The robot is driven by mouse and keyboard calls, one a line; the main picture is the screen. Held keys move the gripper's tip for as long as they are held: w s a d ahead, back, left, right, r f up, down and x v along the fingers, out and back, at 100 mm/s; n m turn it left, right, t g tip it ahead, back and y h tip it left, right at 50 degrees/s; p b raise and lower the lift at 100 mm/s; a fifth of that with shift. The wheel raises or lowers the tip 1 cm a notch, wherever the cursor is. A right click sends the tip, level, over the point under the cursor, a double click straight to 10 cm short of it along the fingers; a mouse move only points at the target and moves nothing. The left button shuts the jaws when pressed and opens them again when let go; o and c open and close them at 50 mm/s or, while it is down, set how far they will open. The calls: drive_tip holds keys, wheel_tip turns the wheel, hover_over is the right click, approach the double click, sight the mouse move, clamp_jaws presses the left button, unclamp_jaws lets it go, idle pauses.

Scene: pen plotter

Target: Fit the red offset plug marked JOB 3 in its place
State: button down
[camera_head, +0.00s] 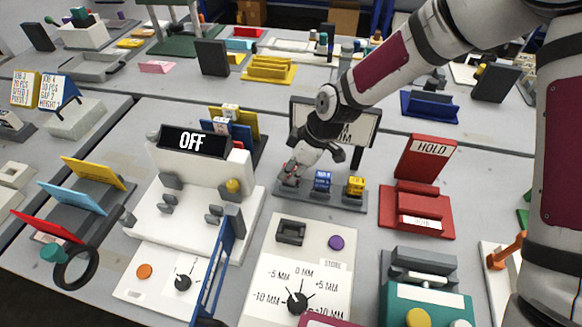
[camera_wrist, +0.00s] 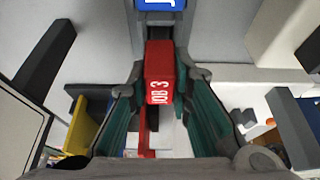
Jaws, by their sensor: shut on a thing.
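My gripper (camera_head: 291,172) is at the left end of a grey rack (camera_head: 345,204), in front of a sign. In the wrist view its green-padded fingers (camera_wrist: 160,92) are shut on the red plug marked JOB 3 (camera_wrist: 159,60). The lettering runs sideways in that view. In the head view the plug is mostly hidden by the fingers. I cannot tell whether it still touches the rack. A blue plug (camera_head: 322,181) and a yellow plug (camera_head: 356,186) stand on the rack to the right. The blue one also shows at the top of the wrist view (camera_wrist: 161,4).
A white dial panel (camera_head: 331,250) with a dark square holder (camera_head: 291,232) and a purple button stands in front of the rack. A white machine with an OFF display (camera_head: 193,141) is to the left. A red HOLD stand (camera_head: 417,205) is to the right.

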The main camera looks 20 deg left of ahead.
drive_tip(key=shift+f, duration=0.25)
drive_tip(key=c, duration=1.4)
unclamp_jaws()
drive_tip(key=shift+o, duration=0.2)
drive_tip(key=v, duration=1.2)
